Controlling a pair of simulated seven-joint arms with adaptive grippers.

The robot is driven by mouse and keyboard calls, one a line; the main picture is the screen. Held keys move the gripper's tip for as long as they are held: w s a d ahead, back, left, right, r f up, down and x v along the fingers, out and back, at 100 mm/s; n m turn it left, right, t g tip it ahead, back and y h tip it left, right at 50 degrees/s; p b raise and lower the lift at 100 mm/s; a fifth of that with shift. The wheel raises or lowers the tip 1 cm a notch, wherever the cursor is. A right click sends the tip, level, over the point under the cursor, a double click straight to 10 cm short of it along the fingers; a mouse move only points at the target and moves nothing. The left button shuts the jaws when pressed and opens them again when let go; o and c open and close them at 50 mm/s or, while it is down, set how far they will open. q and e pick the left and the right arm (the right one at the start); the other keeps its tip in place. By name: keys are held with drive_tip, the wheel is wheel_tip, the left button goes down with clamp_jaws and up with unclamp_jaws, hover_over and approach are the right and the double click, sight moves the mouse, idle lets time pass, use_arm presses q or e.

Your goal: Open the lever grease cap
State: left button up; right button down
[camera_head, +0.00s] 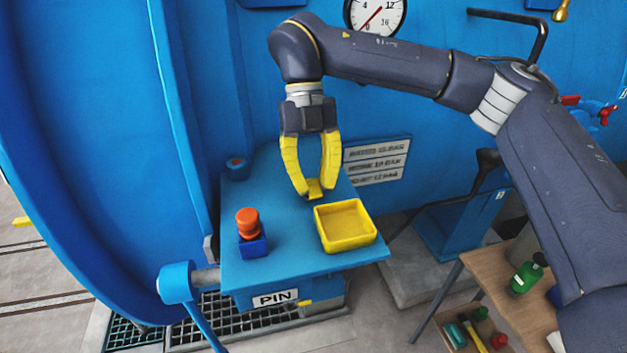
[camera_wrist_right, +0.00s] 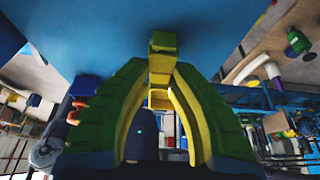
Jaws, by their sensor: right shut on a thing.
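My right gripper (camera_head: 315,188) has yellow fingers and points down over the rear of the blue shelf (camera_head: 288,259). Its fingertips are closed on a small yellow piece (camera_head: 315,191), just behind the yellow tray. In the right wrist view the yellow piece (camera_wrist_right: 162,46) sits between the fingertips, near the blue surface. I cannot tell for sure that this piece is the lever grease cap, nor whether it is fixed to the shelf. My left gripper is not in view.
An empty yellow tray (camera_head: 321,222) stands on the shelf's right. An orange knob-like part (camera_head: 248,220) stands in a blue holder (camera_head: 254,247) at left. The big blue door (camera_head: 90,130) borders the left. A wooden table (camera_head: 480,262) with bottles stands lower right.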

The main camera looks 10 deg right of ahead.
drive_tip(key=shift+g, duration=0.3)
drive_tip(key=g, duration=0.1)
drive_tip(key=w+g, duration=0.1)
drive_tip(key=g, duration=0.1)
drive_tip(key=shift+r+h, duration=0.3)
drive_tip(key=shift+r, duration=0.05)
drive_tip(key=shift+w+a+r+g, duration=0.1)
drive_tip(key=shift+w+g, duration=0.05)
drive_tip(key=shift+g, duration=0.45)
drive_tip(key=shift+w+r+g, duration=0.1)
drive_tip(key=shift+g, duration=0.5)
drive_tip(key=shift+w+g, duration=0.1)
drive_tip(key=shift+g, duration=0.3)
drive_tip(key=c, duration=1.2)
unclamp_jaws()
drive_tip(key=shift+r, duration=0.1)
